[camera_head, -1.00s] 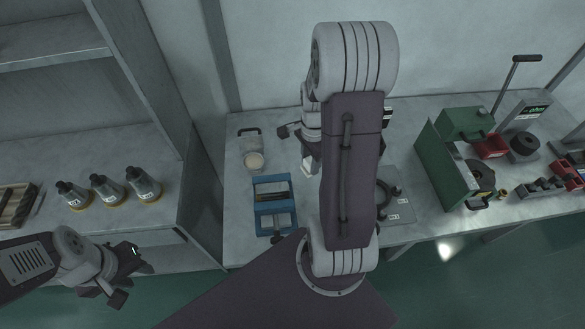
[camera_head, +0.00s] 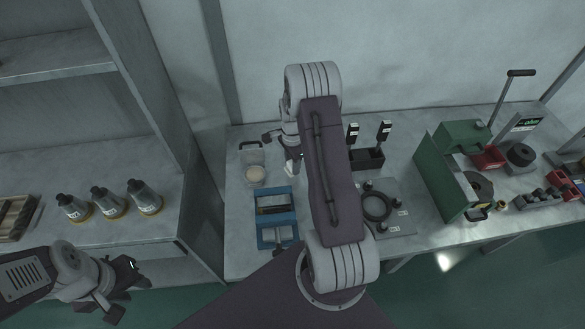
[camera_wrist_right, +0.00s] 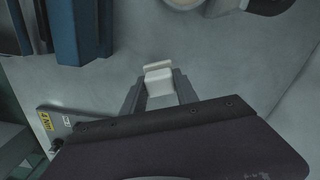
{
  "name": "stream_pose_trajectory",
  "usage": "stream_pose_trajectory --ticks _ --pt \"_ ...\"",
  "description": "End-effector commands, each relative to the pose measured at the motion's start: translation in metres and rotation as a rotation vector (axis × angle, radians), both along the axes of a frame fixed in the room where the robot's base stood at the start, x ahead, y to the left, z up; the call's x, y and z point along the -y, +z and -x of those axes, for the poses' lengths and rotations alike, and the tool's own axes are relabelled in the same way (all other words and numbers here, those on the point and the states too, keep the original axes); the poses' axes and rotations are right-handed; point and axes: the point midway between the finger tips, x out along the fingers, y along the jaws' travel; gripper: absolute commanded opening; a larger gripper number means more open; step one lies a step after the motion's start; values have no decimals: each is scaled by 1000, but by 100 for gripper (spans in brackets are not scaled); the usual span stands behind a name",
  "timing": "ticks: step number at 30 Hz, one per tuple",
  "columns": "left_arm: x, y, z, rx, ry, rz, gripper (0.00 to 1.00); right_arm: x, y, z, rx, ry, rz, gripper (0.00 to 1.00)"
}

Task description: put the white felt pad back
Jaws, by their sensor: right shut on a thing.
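My right gripper (camera_head: 290,163) is shut on a small white block-like piece (camera_wrist_right: 158,82), which I take to be the white felt pad. In the right wrist view the piece sticks out between the two fingertips, over bare grey bench top. In the head view the gripper is just right of a clear tray (camera_head: 246,157) with a round cream disc (camera_head: 255,174) in it, and behind a blue two-part holder (camera_head: 273,222). My left gripper (camera_head: 128,287) is open and empty, low at the left, away from the bench.
A black rack (camera_head: 367,160) with two upright tools and a plate with a black ring (camera_head: 377,207) are right of my right arm. A green press (camera_head: 447,178) stands further right. Several capped flasks (camera_head: 108,203) are on the left shelf. Bench around the blue holder is bare.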

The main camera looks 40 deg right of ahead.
Motion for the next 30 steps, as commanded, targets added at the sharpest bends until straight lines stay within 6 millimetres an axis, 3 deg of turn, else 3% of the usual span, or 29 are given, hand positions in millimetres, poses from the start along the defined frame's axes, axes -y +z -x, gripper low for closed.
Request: stream_pose_trajectory --ticks 5,17,18,19,30 --pt "0 4 0 0 0 0 36 0 -27 1 -2 0 -1 0" --pt "0 0 0 0 0 0 36 0 -34 0 0 0 0 0" --pt "0 1 0 0 0 0 36 0 -33 0 0 0 0 47" --pt "0 1 0 0 0 0 36 0 -33 0 0 0 0 55" --pt "0 4 0 0 0 0 36 0 -28 0 0 0 0 57"
